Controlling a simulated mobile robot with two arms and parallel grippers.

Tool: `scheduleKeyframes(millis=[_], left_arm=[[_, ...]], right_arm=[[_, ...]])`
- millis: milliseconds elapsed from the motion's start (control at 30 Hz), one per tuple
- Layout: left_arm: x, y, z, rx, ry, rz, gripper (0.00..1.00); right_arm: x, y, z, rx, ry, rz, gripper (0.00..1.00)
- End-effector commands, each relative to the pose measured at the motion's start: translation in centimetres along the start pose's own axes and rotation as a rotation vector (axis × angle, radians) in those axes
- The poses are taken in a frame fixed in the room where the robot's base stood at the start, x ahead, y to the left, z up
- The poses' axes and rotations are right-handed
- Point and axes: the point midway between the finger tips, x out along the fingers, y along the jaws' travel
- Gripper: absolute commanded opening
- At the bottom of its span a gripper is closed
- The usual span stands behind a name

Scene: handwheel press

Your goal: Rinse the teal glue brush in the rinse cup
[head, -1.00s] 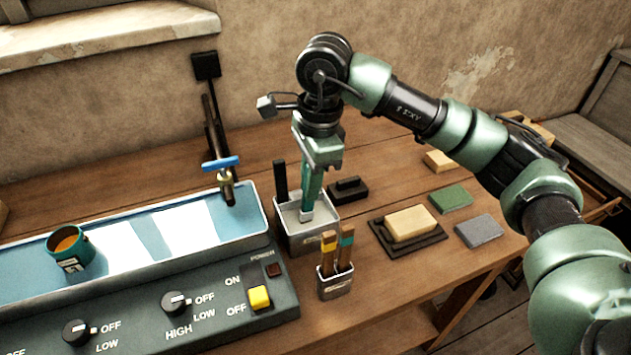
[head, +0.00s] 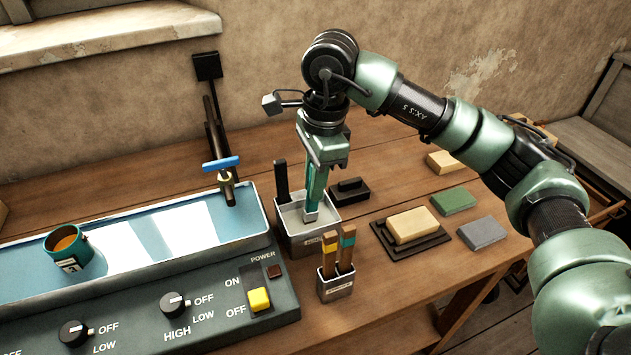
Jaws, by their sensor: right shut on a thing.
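My right gripper (head: 322,163) points down and is shut on the teal glue brush (head: 316,190). The brush hangs nearly upright, its lower end (head: 311,216) inside the square metal rinse cup (head: 303,243). The cup holds pale, cloudy liquid. I cannot tell how deep the bristles reach. A black upright piece (head: 282,180) stands at the cup's back left corner. My left gripper is not in view.
A small holder (head: 335,287) with brushes stands just in front of the cup. A long blue water tray with a teal glue pot (head: 68,250) lies left, above a control panel (head: 215,310). A black block (head: 349,191) and a tan block (head: 413,224) are right.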

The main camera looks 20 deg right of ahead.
Motion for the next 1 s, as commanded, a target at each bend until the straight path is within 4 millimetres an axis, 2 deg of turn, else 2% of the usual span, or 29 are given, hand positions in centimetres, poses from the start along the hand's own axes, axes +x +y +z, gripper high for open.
scheduleKeyframes(millis=[1000], left_arm=[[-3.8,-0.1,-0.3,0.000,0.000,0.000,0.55]], right_arm=[[-6.8,-0.4,0.6,0.000,0.000,-0.001,0.00]])
